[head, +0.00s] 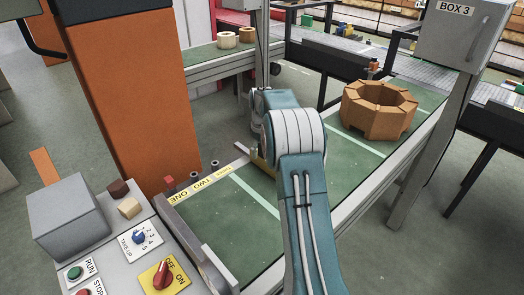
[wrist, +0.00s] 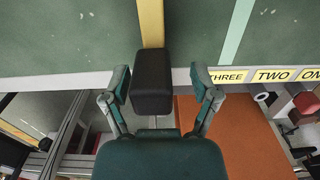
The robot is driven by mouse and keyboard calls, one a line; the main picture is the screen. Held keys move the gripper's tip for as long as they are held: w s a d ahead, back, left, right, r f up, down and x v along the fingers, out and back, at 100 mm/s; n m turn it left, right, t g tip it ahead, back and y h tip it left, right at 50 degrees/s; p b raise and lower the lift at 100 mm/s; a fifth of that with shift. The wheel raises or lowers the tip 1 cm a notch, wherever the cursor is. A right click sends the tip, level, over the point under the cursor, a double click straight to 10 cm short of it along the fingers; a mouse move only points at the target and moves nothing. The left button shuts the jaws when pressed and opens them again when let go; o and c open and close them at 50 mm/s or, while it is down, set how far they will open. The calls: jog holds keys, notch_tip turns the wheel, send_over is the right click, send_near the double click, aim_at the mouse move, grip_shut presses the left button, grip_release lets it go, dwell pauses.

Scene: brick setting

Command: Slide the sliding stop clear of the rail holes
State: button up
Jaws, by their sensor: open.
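The sliding stop shows in the wrist view as a yellow bar (wrist: 151,22) lying across the green belt, with a black block (wrist: 152,80) at its near end over the rail. My gripper (wrist: 158,76) is open, with one finger on each side of the black block and a gap visible on both sides. The rail (wrist: 225,76) carries yellow labels THREE, TWO and ONE to the right of the block. In the head view a bit of the yellow bar (head: 263,166) shows beside my arm, and the labelled rail (head: 205,181) runs to its left. My arm hides the fingers there. I cannot make out the rail holes clearly.
An orange column (head: 128,90) stands close behind the rail. A control panel (head: 130,240) with knobs is at the lower left. A brown octagonal ring (head: 379,110) sits on the belt (head: 345,165) to the right. A BOX 3 cabinet (head: 462,35) stands at the upper right.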

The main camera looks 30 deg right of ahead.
notch_tip(320, 180, up, 12)
jog(key=shift+f, duration=0.1)
dwell(0.4)
dwell(0.4)
